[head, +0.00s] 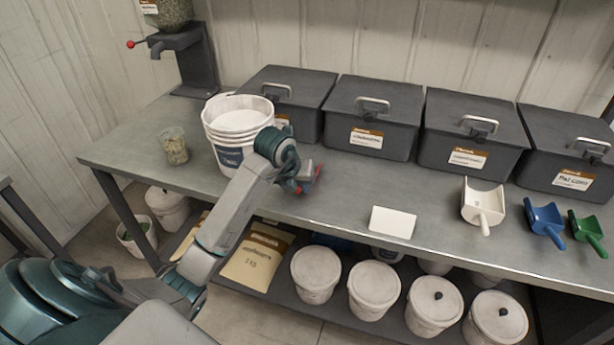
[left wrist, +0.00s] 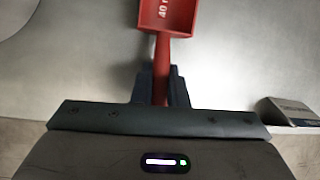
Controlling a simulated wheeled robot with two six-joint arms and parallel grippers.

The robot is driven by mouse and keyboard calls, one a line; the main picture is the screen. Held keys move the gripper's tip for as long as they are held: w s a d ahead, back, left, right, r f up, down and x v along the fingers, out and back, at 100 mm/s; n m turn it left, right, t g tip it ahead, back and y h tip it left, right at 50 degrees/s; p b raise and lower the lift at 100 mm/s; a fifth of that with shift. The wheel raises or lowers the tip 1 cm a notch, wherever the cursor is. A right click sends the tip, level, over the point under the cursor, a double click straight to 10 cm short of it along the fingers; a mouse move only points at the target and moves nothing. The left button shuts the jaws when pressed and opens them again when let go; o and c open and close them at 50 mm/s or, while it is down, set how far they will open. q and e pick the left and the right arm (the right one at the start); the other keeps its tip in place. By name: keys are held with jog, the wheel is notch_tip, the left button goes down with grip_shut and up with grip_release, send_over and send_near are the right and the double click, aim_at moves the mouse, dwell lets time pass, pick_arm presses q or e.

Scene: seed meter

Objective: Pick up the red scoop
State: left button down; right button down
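The red scoop (left wrist: 168,18) shows in the left wrist view, its bowl at the top edge with white lettering inside and its handle running down toward me. In the head view only small red parts of the scoop (head: 318,172) show beside my left gripper (head: 305,178), at the bench right of the white bucket. In the left wrist view the dark fingers of my left gripper (left wrist: 161,88) stand close on both sides of the handle and appear shut on it. I cannot tell whether the scoop touches the bench. My right gripper is not in view.
A white bucket (head: 226,135) and a clear cup of seed (head: 174,146) stand left of the gripper. Dark lidded bins (head: 372,112) line the back. A white card (head: 392,222), white scoop (head: 483,203), blue scoop (head: 545,222) and green scoop (head: 588,230) lie to the right.

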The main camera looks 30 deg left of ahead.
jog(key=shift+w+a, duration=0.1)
